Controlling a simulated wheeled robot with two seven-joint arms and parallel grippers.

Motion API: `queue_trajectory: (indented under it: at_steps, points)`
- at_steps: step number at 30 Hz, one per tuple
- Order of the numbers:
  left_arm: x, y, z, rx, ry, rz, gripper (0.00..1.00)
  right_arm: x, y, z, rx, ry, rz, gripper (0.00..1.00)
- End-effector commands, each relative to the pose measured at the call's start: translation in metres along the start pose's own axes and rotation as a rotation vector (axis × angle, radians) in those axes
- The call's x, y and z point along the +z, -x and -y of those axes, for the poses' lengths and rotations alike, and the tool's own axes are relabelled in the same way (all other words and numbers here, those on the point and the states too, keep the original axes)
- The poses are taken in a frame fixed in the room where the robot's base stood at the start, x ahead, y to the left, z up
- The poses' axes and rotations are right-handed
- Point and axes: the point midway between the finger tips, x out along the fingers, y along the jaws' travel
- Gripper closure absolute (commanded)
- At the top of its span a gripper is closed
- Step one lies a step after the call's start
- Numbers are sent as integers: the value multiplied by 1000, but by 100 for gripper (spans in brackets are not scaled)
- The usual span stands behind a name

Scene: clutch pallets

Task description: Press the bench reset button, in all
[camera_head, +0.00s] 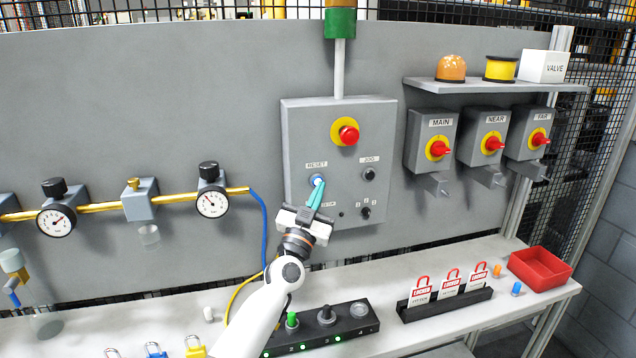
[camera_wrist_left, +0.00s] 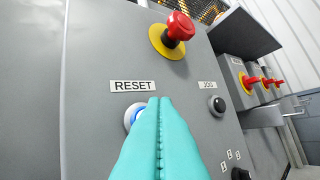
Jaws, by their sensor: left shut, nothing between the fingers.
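The blue reset button (camera_head: 317,180) sits on the grey control box (camera_head: 300,130), under the label RESET. In the left wrist view the button (camera_wrist_left: 132,116) shows as a blue centre in a pale ring, partly hidden behind my fingers. My left gripper (camera_head: 318,188) has teal fingers, shut together with nothing between them. My right gripper is not in view.
A red emergency stop (camera_head: 348,134) is above the button and a black JOG knob (camera_head: 369,174) to its right. Isolator boxes with red knobs (camera_head: 440,148) are further right. The bench below holds a black button strip (camera_head: 345,325), lockout tags (camera_head: 450,284) and a red bin (camera_head: 540,268).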

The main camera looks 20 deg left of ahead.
Motion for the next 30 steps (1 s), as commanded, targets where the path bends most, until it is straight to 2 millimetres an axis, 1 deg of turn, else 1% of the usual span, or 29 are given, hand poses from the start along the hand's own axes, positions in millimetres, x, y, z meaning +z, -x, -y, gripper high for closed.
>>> queue_trajectory:
  at_steps: [21, 30]
  points:
    - [0, 0, 0, 0, 0, 0, 100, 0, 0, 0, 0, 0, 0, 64]
    - [-4, -6, -4, 0, 0, 0, 100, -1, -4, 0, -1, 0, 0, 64]
